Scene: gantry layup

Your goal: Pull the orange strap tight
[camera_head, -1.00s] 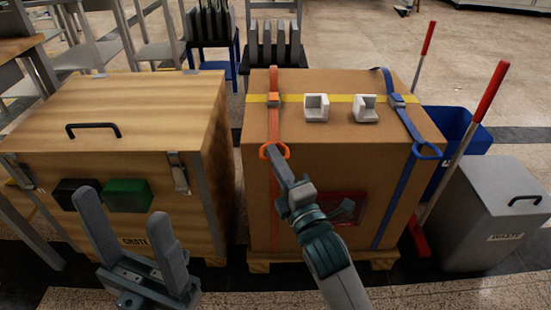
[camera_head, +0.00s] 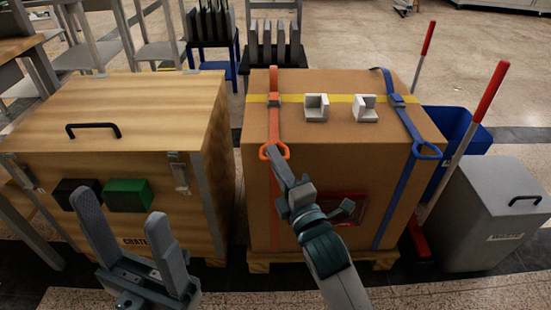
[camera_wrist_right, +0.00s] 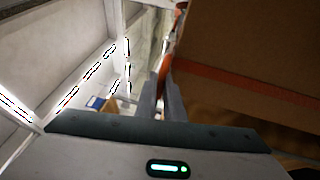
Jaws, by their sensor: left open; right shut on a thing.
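The orange strap (camera_head: 274,122) runs over the top of a cardboard box (camera_head: 330,165) and down its front, through an orange buckle (camera_head: 274,100) on top. Its orange pull loop (camera_head: 286,152) hangs at the box's front top edge. My right gripper (camera_head: 279,158) is shut on the loop. In the right wrist view, my right fingers (camera_wrist_right: 163,95) close around a piece of orange strap (camera_wrist_right: 165,66) beside the box. My left gripper (camera_head: 125,225) is open and empty, in front of the wooden crate (camera_head: 165,110).
A blue strap (camera_head: 400,112) with a blue loop (camera_head: 427,151) crosses the box's right side. Two white corner pieces (camera_head: 316,107) sit on top. A grey waste bin (camera_head: 490,215), a blue bin (camera_head: 455,130) and a red-handled tool (camera_head: 490,92) stand at the right.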

